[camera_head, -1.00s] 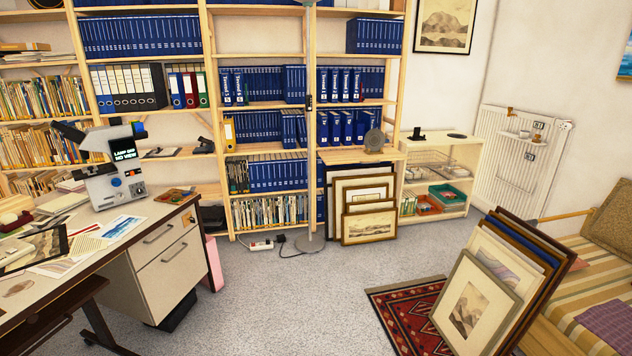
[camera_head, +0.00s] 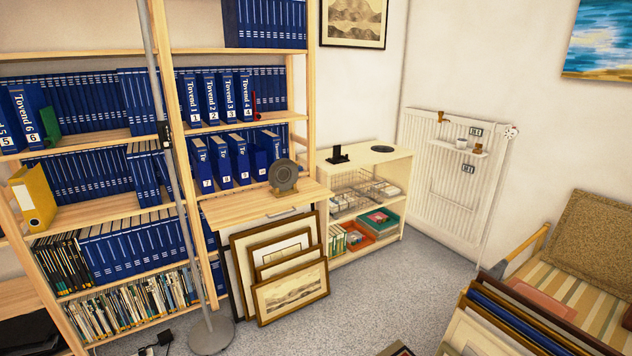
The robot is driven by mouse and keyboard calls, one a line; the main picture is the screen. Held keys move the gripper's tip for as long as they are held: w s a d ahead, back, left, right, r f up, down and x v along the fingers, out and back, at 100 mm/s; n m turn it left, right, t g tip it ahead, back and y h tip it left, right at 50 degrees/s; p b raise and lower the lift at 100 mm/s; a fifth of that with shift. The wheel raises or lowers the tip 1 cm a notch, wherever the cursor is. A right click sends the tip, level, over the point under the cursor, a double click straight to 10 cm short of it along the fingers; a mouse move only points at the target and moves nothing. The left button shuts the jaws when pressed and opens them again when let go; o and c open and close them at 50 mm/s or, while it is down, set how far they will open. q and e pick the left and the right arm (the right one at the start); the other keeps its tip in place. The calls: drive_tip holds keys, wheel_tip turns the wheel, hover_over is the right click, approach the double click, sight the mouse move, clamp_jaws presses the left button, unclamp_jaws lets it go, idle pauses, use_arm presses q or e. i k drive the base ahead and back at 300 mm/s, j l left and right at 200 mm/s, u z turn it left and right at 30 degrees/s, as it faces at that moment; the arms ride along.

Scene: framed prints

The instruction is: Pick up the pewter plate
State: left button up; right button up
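The pewter plate (camera_head: 283,174) is a round, dark grey disc with a raised ring at its middle. It stands nearly upright on a small wooden stand (camera_head: 284,192) on the pull-out shelf board (camera_head: 262,208) of the wooden bookcase. Blue binders stand behind it and to its left. Neither of my grippers shows in the view.
Framed prints (camera_head: 290,290) lean below the board. A lamp pole with a round base (camera_head: 211,335) stands to their left. A low cream cabinet (camera_head: 395,172) is on the right. More frames (camera_head: 500,320) and a striped daybed (camera_head: 575,290) fill the lower right.

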sight(283, 172)
drive_tip(key=i+u, duration=0.25)
drive_tip(key=i, duration=0.3)
drive_tip(key=i+l+u, duration=0.25)
drive_tip(key=i, duration=0.25)
drive_tip(key=i+l+u, duration=0.25)
drive_tip(key=i, duration=0.3)
drive_tip(key=i+l+u, duration=0.2)
drive_tip(key=i+l, duration=0.15)
drive_tip(key=i, duration=0.1)
